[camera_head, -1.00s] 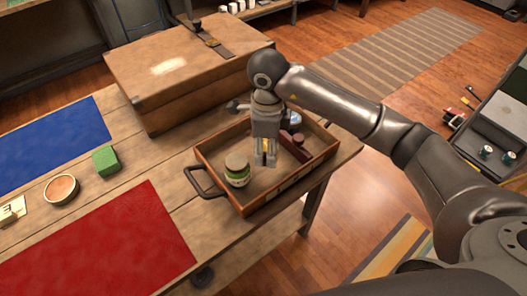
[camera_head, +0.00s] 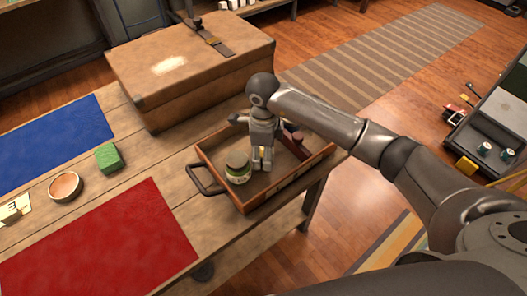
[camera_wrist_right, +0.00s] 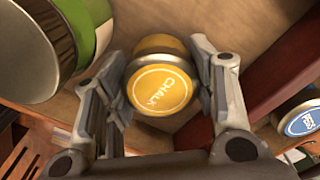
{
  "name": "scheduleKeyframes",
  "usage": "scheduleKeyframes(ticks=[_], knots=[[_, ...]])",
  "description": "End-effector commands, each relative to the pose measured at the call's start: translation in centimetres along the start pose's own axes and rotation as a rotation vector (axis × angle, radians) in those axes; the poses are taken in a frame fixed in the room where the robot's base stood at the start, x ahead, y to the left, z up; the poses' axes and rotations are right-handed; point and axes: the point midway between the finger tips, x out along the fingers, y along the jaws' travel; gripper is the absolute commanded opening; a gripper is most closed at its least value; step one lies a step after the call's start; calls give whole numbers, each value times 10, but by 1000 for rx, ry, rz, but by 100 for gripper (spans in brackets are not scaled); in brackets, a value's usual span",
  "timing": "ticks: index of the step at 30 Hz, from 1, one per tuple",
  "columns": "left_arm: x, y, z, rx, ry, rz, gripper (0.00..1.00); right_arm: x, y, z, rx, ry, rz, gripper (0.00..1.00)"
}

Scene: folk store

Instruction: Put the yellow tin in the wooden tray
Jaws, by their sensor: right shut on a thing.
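My left gripper is not in view.
A green-labelled jar (camera_head: 238,168) stands in the tray close beside the gripper. A tray divider (camera_wrist_right: 255,90) and a blue-lidded tin (camera_wrist_right: 302,122) are on the other side. A green block (camera_head: 108,158) and round bowl (camera_head: 65,187) are at left.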

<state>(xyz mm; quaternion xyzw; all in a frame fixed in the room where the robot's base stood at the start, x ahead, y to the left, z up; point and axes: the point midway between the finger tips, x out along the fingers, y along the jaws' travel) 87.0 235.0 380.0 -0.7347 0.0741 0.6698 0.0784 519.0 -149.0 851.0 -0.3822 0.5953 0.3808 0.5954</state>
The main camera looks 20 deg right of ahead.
Motion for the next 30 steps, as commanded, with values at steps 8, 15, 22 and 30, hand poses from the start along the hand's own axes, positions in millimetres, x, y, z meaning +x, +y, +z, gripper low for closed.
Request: scheduleKeyframes(ticks=[8,15,22,30], knots=[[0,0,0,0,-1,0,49,0,0,0,0,0,0,74],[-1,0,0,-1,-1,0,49,-1,0,0,0,0,0,74],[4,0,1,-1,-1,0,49,-25,-2,0,0,-3,-5,74],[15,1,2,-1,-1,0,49,-84,-2,0,0,-3,-5,74]])
